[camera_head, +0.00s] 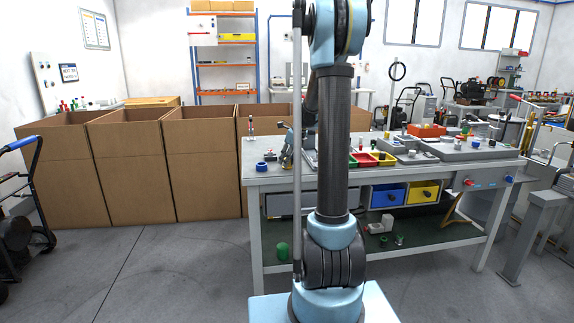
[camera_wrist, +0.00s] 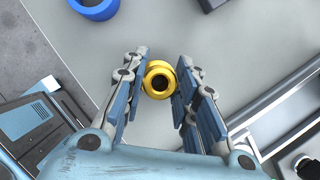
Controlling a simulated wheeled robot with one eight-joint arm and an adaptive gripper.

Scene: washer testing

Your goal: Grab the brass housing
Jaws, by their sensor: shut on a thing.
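The brass housing (camera_wrist: 158,68) shows in the wrist view as a gold ring-shaped part with a dark round hole, seen from above. My gripper (camera_wrist: 158,82) has one finger on each side of it, and the fingers are closed on its sides. The grey worktop (camera_wrist: 230,60) lies beneath it; I cannot tell whether the housing touches the top.
A blue ring (camera_wrist: 95,8) lies left of the housing, also seen in the head view (camera_head: 262,166). Red and yellow bins (camera_head: 362,159) and grey fixtures stand to the right on the workbench (camera_head: 262,180). Tall cardboard boxes (camera_head: 130,170) stand left behind it.

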